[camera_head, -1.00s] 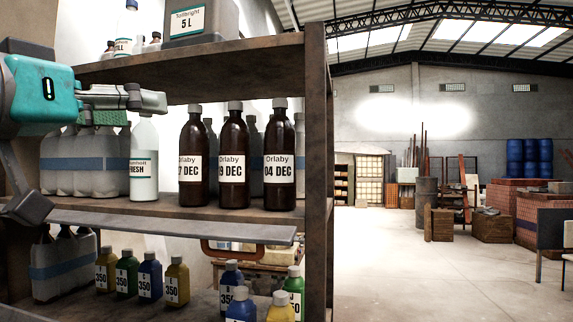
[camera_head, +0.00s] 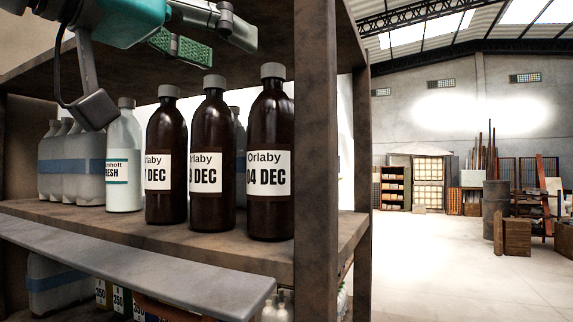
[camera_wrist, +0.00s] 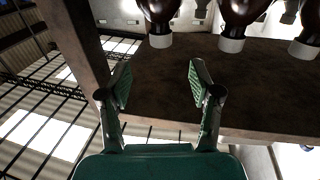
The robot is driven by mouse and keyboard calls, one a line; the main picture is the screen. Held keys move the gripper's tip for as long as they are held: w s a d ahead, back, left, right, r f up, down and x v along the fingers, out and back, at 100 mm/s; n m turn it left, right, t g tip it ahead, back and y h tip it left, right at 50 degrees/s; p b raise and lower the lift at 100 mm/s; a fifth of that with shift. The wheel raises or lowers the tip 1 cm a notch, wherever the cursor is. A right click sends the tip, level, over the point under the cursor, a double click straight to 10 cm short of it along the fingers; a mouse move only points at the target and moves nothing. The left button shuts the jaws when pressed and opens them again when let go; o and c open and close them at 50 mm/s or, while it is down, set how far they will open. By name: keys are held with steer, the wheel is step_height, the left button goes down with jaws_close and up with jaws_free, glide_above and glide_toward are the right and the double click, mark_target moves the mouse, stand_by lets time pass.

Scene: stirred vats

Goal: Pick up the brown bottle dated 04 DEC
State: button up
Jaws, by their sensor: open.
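The brown bottle dated 04 DEC (camera_head: 270,205) stands upright on the middle shelf, rightmost of three brown Orlaby bottles, close to the front post, which touches its right edge in the picture. It has a grey cap and a white label. My gripper (camera_head: 218,44) is open and empty, above and left of this bottle in the head view. In the wrist view, which is upside down, my gripper (camera_wrist: 160,85) has its fingers spread. The leftmost brown bottle there (camera_wrist: 160,10), nearest the post, lines up between the fingers but beyond them; no label shows on it.
The 9 DEC bottle (camera_head: 212,212) stands close left, then the 7 DEC bottle (camera_head: 166,205) and a white FRESH bottle (camera_head: 124,190). The upper shelf (camera_head: 330,35) hangs above, the post (camera_head: 318,200) stands right, and a grey ledge (camera_head: 130,265) runs along the front.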

mark_target(266, 69)
steer(key=x, duration=1)
steer(key=shift+w, duration=0.1)
jaws_close()
